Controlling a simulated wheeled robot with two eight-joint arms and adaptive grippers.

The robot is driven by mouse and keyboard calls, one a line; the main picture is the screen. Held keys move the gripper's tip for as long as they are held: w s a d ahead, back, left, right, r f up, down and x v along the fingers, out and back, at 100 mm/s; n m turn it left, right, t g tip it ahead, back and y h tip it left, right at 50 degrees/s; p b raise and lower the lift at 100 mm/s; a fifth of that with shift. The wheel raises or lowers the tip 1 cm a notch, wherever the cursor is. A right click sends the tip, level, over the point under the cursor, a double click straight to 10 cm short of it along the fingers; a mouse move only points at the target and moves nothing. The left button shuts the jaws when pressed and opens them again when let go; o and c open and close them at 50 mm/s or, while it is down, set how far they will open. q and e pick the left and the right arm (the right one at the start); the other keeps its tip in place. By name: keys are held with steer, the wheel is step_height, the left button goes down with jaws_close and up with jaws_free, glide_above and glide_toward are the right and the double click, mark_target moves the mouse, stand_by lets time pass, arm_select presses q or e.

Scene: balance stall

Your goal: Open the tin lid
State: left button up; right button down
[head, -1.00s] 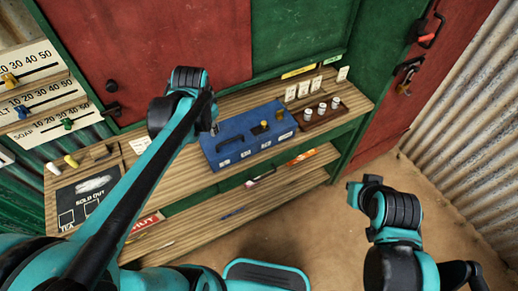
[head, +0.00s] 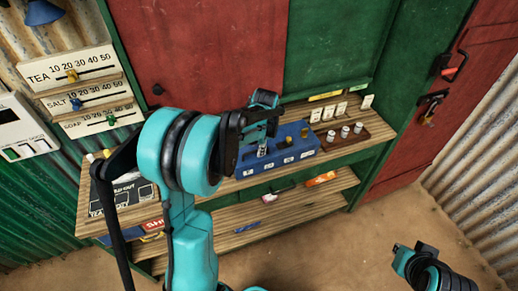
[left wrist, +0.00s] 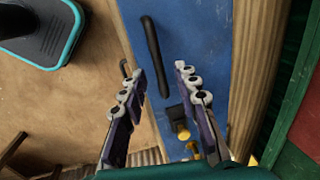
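The blue tin (head: 300,154) stands on the wooden counter, with small white labels along its front. Brass-coloured knobs (head: 290,141) sit on its top. In the left wrist view the tin's blue top (left wrist: 195,25) fills the middle, with a long black bar handle (left wrist: 155,55) and a black fitting with a brass knob (left wrist: 180,130). My left gripper (head: 262,148) is over the tin's left part and hides some of it. In the left wrist view its fingers (left wrist: 157,72) are apart with nothing between them. My right gripper (head: 408,256) is low at the right, away from the counter.
A brown rack (head: 358,136) with several white-capped jars stands right of the tin, with price cards (head: 342,108) behind. A lower shelf (head: 290,208) runs below. Floor (head: 350,245) is clear in front.

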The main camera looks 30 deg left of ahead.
arm_select(q)
steer(key=shift+f, duration=0.2)
jaws_close()
steer(key=shift+a+r, duration=0.1)
